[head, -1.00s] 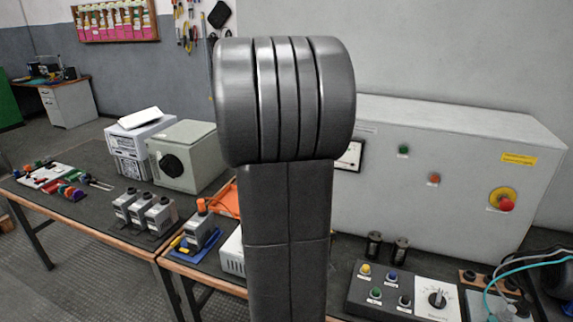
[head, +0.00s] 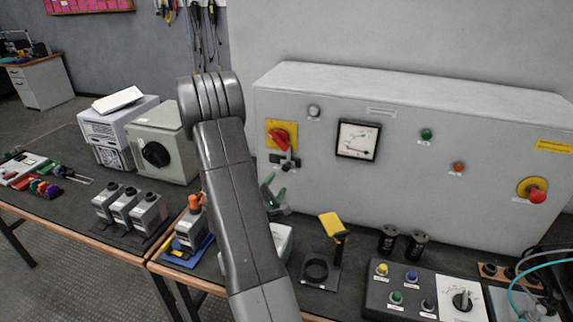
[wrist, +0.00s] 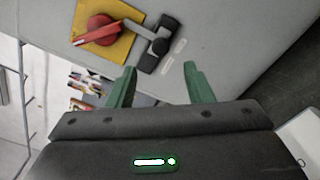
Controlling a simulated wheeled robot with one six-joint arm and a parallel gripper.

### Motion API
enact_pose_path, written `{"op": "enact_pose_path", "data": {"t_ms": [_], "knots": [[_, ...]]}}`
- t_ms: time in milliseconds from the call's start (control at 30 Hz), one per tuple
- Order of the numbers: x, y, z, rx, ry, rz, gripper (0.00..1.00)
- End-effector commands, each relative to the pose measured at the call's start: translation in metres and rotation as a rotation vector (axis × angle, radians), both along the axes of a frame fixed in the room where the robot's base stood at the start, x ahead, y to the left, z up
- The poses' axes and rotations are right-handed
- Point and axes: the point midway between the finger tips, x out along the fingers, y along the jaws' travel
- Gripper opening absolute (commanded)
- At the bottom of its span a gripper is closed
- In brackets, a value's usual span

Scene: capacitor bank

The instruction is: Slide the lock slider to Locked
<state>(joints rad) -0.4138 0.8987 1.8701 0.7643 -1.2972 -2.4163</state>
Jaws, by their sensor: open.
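The lock slider (head: 285,161) is a small black piece on the grey cabinet front, just below a red rotary handle (head: 281,137) on a yellow plate. In the wrist view the slider (wrist: 155,46) is a black block with a grey bar running to the red handle (wrist: 97,31). Small pale labels lie beside it, too blurred to read. My gripper (head: 275,187) has green fingers and is below and in front of the slider in the head view. In the wrist view my gripper (wrist: 159,68) is open and empty, its fingertips apart from the slider.
The grey cabinet (head: 400,180) also carries a dial meter (head: 357,140) and a red stop button (head: 537,194). On the bench stand a yellow-topped tool in a stand (head: 331,227), two dark cylinders (head: 402,241), a button box (head: 395,290) and a grey-green box (head: 163,146).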

Motion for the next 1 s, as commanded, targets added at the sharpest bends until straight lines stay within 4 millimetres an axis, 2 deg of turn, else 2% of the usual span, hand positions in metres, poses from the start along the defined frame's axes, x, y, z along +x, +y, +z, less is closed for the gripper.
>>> {"op": "enact_pose_path", "data": {"t_ms": [300, 500, 700, 1000], "knots": [[0.065, -0.023, 0.003, 0.002, 0.0, -0.003, 0.47], [0.096, -0.032, 0.002, 0.001, 0.001, -0.001, 0.47], [0.109, -0.036, 0.001, 0.001, 0.001, 0.0, 0.47], [0.111, -0.036, 0.0, 0.001, 0.001, 0.002, 0.45]]}}
